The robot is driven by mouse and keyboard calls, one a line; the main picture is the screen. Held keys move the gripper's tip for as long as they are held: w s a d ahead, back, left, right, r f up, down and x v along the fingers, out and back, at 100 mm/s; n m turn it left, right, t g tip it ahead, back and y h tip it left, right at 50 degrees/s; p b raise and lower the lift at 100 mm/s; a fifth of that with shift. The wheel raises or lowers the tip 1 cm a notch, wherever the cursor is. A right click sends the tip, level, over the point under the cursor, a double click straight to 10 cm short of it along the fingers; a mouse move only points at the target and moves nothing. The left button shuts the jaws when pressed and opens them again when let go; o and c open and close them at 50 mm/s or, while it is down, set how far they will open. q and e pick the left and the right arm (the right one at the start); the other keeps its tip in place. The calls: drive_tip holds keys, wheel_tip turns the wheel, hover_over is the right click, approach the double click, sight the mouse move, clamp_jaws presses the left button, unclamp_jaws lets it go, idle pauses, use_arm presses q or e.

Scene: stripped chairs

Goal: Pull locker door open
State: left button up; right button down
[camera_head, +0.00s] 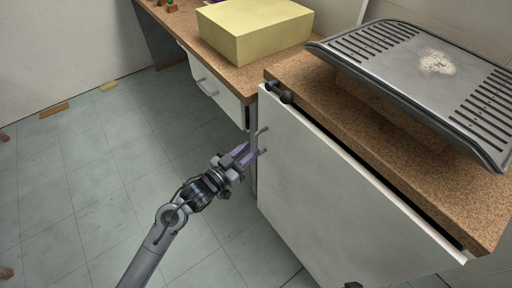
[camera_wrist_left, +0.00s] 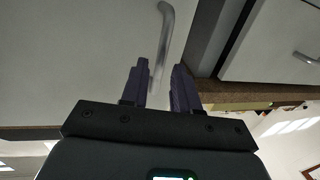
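The white locker door (camera_head: 330,190) is under the brown speckled counter at the right of the head view. A dark gap shows along its top edge; I cannot tell if the door is ajar. Its thin metal handle (camera_head: 263,151) is at the door's left edge. My left gripper (camera_head: 248,155) is at the handle, its purple fingers pointing toward it. In the left wrist view, the handle (camera_wrist_left: 163,40) runs down between the tips of the open left gripper (camera_wrist_left: 159,80), with space between the fingers. Contact cannot be made out. My right gripper is not in view.
A yellow box (camera_head: 255,30) and a grey slotted tray-like panel (camera_head: 425,75) rest on the counter (camera_head: 325,95). A white drawer (camera_head: 215,90) is left of the door. Open tiled floor (camera_head: 80,190) lies to the left. A small dark shape at the bottom edge is unclear.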

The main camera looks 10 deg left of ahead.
sight(256, 145)
use_arm(q)
drive_tip(key=shift+b+x, duration=0.7)
drive_tip(key=shift+x, duration=1.3)
clamp_jaws()
